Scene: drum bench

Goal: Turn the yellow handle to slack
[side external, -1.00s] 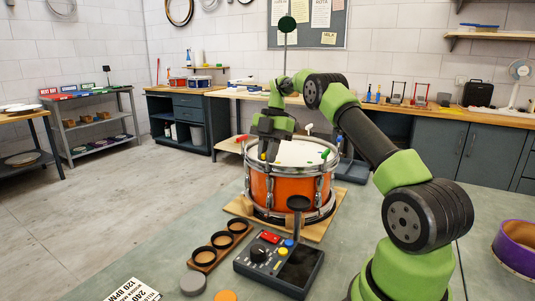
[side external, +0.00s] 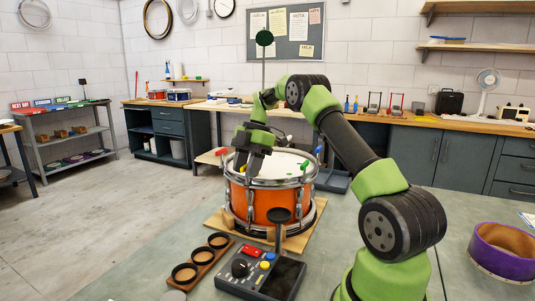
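The orange drum (side external: 274,202) with a chrome rim and white head stands on a wooden board. A green handle (side external: 304,167) shows at the right of its rim, a blue one (side external: 318,150) at the back right, and a red one (side external: 222,152) at the back left. I cannot make out the yellow handle; my gripper covers part of the left rim. My gripper (side external: 248,170) points down at the drum's left front edge, with its dark fingers over the rim. Whether the fingers are apart or hold anything is too small to tell.
In front of the drum stands a control box (side external: 240,285) with a knob and coloured buttons, with a dark round disc (side external: 279,215) on a post near it. A wooden rack (side external: 203,258) with round holders lies to its left. A purple hoop (side external: 503,250) lies at right.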

